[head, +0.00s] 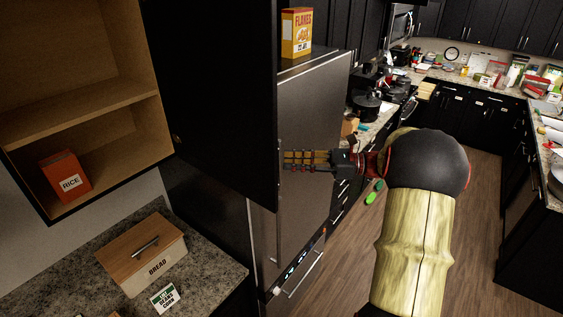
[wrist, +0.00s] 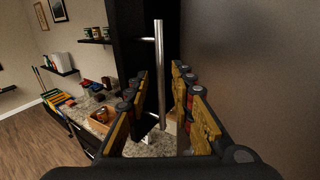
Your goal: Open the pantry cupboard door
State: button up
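The pantry cupboard (head: 85,110) at the left of the head view has bare wooden shelves and a red rice box (head: 65,177) inside. Its black door (head: 215,90) stands swung open, with the interior exposed. In the wrist view a vertical metal bar handle (wrist: 160,75) is fixed to the dark door panel (wrist: 130,45). My gripper (head: 287,160) is at the door's free edge, on its outer side. In the wrist view my gripper (wrist: 160,72) is open, with fingers on both sides of the handle and visible gaps. The handle is hidden in the head view.
A tall steel fridge (head: 312,110) stands just behind the door, with a flakes box (head: 297,32) on top. A wooden bread box (head: 142,250) and a small green-and-white packet (head: 164,298) are on the granite counter below the cupboard.

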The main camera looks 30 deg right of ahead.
jog(key=v, duration=0.7)
jog(key=shift+s+d, duration=0.25)
jog(key=shift+d, duration=0.05)
jog(key=s+a+f+n+g+h+b, duration=0.1)
jog(key=s+a+f+n+g+h, duration=0.15)
jog(key=f, duration=0.55)
jog(key=s+a+f+n+g+h+b, duration=0.1)
jog(key=s+a+f+n+g+h, duration=0.15)
jog(key=f, duration=0.45)
jog(key=s+a+f+n+h+b, duration=0.4)
jog(key=s+a+f+n+b, duration=0.3)
jog(key=b, duration=0.8)
jog(key=s+a+f+n+h+b, duration=0.5)
jog(key=s+a+f+n+b, duration=0.2)
jog(key=a+f+n+b, duration=0.6)
jog(key=a+f+b, duration=0.1)
jog(key=a, duration=0.4)
jog(key=shift+s+b, duration=0.35)
